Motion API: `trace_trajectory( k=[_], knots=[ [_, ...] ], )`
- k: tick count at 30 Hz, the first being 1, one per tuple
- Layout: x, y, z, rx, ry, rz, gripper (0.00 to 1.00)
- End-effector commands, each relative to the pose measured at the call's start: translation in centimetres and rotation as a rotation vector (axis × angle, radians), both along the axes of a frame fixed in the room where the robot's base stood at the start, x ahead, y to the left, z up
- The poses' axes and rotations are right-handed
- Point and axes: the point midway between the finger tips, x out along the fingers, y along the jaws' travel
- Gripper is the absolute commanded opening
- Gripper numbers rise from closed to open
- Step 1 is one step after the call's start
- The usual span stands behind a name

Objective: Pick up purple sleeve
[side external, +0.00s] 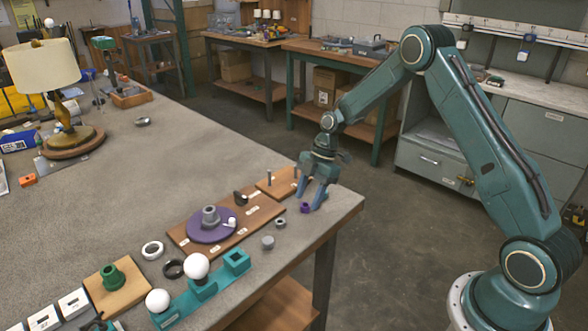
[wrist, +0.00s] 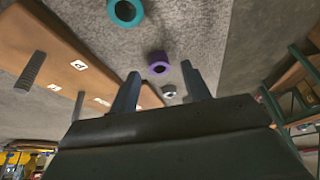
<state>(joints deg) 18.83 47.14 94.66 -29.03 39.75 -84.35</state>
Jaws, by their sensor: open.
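The purple sleeve (side external: 306,208) is a short ring standing on the grey table near its right corner. In the wrist view it is a purple ring (wrist: 158,56) with a dark hole, upper middle, just beyond the fingertips and roughly between their lines. My gripper (side external: 309,200) is low over the table corner, its fingers pointing down around the sleeve's position. In the wrist view my gripper (wrist: 159,71) is open, with a finger on each side and nothing held. I cannot tell whether either finger touches the sleeve.
A wooden board (side external: 268,215) with a purple disc (side external: 211,233) and upright pegs lies left of the gripper. Small grey pieces (side external: 268,242) stand in front of it. A teal ring (wrist: 113,12) lies at the wrist view's top. The table edge is close on the right.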

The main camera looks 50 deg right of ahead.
Motion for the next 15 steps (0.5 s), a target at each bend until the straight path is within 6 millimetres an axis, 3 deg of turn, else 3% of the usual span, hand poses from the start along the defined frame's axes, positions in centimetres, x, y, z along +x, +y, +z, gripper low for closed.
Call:
trace_trajectory(
  k=[6,15],
  knots=[
    [0.1,0.7,-1.6,0.0,-0.001,0.0,0.47],
    [0.1,0.7,-1.7,-0.001,-0.002,0.0,0.47]
  ],
)
